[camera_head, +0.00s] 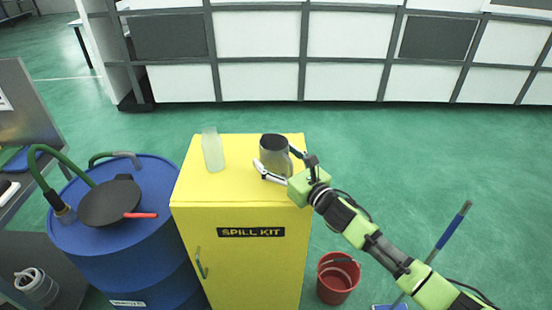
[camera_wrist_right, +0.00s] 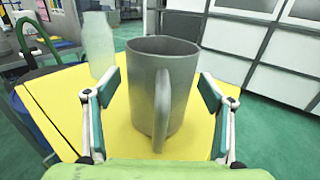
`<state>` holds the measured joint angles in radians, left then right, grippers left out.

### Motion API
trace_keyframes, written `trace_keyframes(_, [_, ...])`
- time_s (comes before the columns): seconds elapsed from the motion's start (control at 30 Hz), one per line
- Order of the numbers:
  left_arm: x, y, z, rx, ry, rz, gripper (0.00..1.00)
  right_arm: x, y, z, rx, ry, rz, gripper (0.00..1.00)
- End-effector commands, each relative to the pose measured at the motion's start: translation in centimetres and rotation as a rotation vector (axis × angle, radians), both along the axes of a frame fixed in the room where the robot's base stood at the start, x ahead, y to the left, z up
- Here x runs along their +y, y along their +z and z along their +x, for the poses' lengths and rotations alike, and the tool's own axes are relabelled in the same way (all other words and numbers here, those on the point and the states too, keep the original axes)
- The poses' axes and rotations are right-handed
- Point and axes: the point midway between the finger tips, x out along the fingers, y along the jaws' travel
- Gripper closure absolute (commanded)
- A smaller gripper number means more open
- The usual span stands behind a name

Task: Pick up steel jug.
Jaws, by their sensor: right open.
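The steel jug (camera_head: 273,157) is a grey metal vessel standing upright on top of the yellow spill kit cabinet (camera_head: 235,190). My right gripper (camera_head: 281,166) is at the jug from the right side. In the right wrist view the jug (camera_wrist_right: 150,90) stands between the two open fingers of my right gripper (camera_wrist_right: 157,103), its handle facing the camera. Gaps show between each finger and the jug's wall. My left gripper is not in view.
A pale translucent bottle (camera_head: 212,150) stands left of the jug on the cabinet. A blue drum (camera_head: 140,235) with a dark round pan-like item (camera_head: 108,203) is left of the cabinet. A red bucket (camera_head: 337,280) stands on the floor at right. The cabinet's front top is clear.

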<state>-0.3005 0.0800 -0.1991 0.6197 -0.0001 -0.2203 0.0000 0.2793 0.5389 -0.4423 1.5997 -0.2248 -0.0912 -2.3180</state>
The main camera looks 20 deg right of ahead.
Motion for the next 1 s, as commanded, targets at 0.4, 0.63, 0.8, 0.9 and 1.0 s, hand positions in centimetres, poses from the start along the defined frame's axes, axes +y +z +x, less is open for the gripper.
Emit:
trace_keyframes(0.4, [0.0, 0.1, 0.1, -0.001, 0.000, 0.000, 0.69, 0.1, 0.0, 0.3, 0.000, 0.000, -0.001, 0.56])
trace_keyframes(0.63, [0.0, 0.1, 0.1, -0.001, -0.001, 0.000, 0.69, 0.1, 0.0, 0.3, -0.001, 0.001, -0.001, 0.70])
trace_keyframes(0.8, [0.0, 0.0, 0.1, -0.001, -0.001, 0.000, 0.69, 0.1, 0.1, 0.3, -0.001, 0.001, -0.001, 0.70])
trace_keyframes(0.9, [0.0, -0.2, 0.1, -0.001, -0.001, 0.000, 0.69, 0.1, 0.5, 0.3, -0.003, 0.002, -0.002, 0.70])
trace_keyframes(1.0, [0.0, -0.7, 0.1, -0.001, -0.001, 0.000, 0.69, 0.1, 1.5, 0.3, -0.006, 0.002, -0.004, 0.70])
